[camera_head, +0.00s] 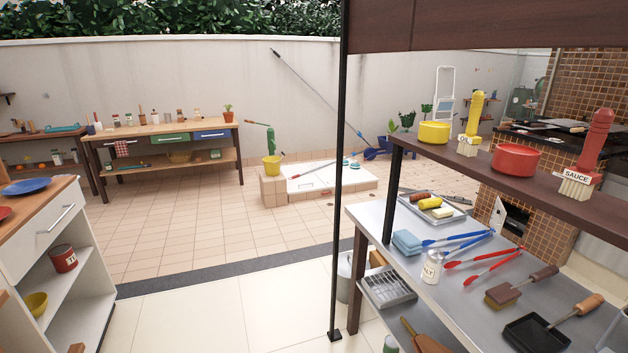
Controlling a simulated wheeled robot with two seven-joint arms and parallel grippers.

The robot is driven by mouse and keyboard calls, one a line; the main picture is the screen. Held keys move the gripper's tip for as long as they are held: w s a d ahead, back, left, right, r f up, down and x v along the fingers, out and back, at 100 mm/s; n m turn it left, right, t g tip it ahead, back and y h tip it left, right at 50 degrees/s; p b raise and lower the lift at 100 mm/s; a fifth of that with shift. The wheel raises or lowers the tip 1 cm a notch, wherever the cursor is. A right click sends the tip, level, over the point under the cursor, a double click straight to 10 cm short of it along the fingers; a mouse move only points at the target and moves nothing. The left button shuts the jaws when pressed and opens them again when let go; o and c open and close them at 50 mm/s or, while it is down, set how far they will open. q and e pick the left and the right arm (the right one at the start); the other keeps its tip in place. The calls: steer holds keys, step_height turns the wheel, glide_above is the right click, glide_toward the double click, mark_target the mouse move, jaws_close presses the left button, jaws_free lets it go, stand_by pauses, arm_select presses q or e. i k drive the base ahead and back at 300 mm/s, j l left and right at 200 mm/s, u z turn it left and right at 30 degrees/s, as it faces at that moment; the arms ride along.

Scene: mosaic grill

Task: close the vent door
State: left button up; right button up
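The mosaic grill (480,228) stands at the right, behind the metal table, covered in small brown tiles. Low in its front is a dark opening (515,217). A small pale panel (497,214) at the left edge of this opening looks like the vent door, swung open. The shelf and table in front hide part of the grill's lower area. Neither of my grippers shows in this view.
A metal table (372,222) with utensils and a dark upper shelf (455,165) stand between me and the grill. A black post (340,180) rises mid-view. A white cabinet (92,290) is at left. The tiled floor (215,240) between is clear.

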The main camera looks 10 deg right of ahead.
mark_target(497, 221)
steer(key=i+j+u, duration=0.2)
steer(key=i, duration=1.1)
steer(key=i+j+u, duration=0.2)
steer(key=i, duration=1.05)
steer(key=i+l+z, duration=0.2)
steer(key=i, duration=0.3)
steer(key=i+z, duration=0.2)
steer(key=i, duration=0.3)
steer(key=i+z, duration=0.2)
steer(key=i, duration=0.35)
steer(key=i+j+z, duration=0.2)
steer(key=i, duration=0.3)
steer(key=i+j+z, duration=0.2)
steer(key=i, duration=0.3)
steer(key=i+l+z, duration=0.15)
steer(key=i+z, duration=0.8)
steer(key=i+j+z, duration=0.25)
steer(key=i+z, duration=0.2)
steer(key=i+l+z, duration=0.2)
steer(key=i+z, duration=0.15)
steer(key=i+l+z, duration=0.15)
steer(key=i+z, duration=0.6)
steer(key=k+l, duration=0.05)
